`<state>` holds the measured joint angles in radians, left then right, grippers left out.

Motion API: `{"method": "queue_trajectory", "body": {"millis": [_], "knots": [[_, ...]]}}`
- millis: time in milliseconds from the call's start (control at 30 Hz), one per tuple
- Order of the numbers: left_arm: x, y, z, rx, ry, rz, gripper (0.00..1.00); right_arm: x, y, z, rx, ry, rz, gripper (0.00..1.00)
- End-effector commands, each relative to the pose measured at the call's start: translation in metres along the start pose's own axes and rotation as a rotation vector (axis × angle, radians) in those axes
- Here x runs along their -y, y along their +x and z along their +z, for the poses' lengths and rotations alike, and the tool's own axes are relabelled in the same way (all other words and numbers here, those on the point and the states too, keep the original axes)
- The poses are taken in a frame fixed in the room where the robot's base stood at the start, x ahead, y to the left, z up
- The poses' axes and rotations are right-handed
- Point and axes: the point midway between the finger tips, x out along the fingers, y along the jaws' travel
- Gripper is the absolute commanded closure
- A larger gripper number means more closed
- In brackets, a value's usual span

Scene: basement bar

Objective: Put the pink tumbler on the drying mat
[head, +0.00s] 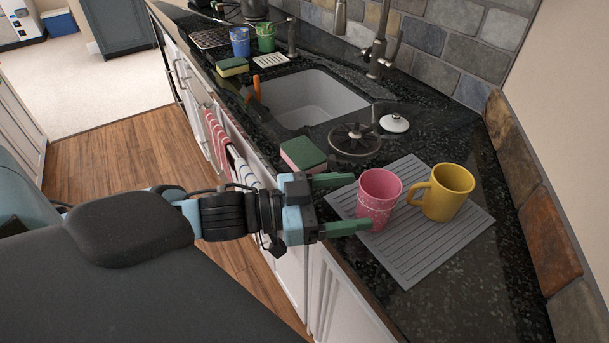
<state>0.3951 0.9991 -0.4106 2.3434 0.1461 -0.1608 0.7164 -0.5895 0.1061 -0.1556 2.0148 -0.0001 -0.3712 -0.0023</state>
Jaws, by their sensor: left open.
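The pink tumbler (377,200) stands upright on the left part of the grey ribbed drying mat (438,256), which lies on the dark counter. A yellow mug (447,192) stands on the same mat, just right of the tumbler, its handle towards it. My left gripper (345,204) is open at the mat's left edge. Its two green fingers point right towards the tumbler; the nearer finger's tip is close to the tumbler's lower side, and I cannot tell whether they touch. My right gripper is not in view.
A dark round rack (354,140) and white lid (394,123) lie behind the mat. The sink (305,100) is further back, with blue (240,41) and green (265,37) cups beyond. The front counter is clear.

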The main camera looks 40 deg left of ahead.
Motion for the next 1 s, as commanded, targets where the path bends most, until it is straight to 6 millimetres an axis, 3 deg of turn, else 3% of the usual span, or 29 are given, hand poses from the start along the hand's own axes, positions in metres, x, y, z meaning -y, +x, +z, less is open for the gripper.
{"method": "queue_trajectory", "body": {"millis": [600,1000], "knots": [[-0.001,-0.053,0.001,0.003,-0.002,0.001,0.23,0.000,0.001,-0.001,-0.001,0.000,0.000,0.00],[-0.001,-0.071,0.000,0.001,0.000,0.003,0.23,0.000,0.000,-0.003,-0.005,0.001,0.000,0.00]]}}
